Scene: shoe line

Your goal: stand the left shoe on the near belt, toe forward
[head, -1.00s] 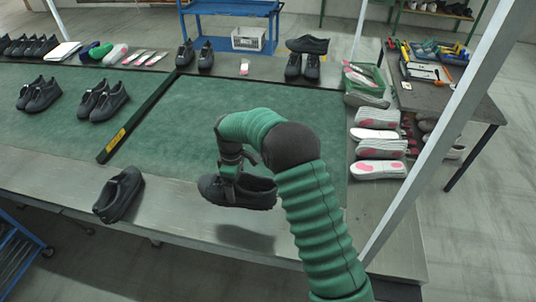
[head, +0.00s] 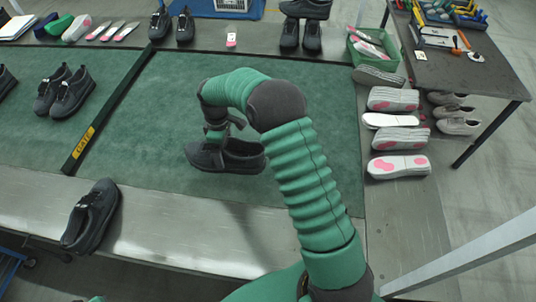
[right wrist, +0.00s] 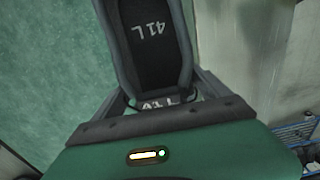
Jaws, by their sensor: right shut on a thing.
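The black left shoe (head: 250,158) hangs from my right gripper (head: 217,135), which is shut on it near the tongue. It looks level, above the near part of the green belt (head: 300,100), toe to the left and heel to the right. In the right wrist view the shoe's insole (right wrist: 153,40) reads "41 L". My left gripper is not in view. Another black shoe (head: 90,217) lies on the metal front ledge (head: 170,232) at the left.
A gate bar (head: 110,108) crosses the belt left of the held shoe. A pair of black shoes (head: 62,92) stands beyond it. Belt around the held shoe is clear.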

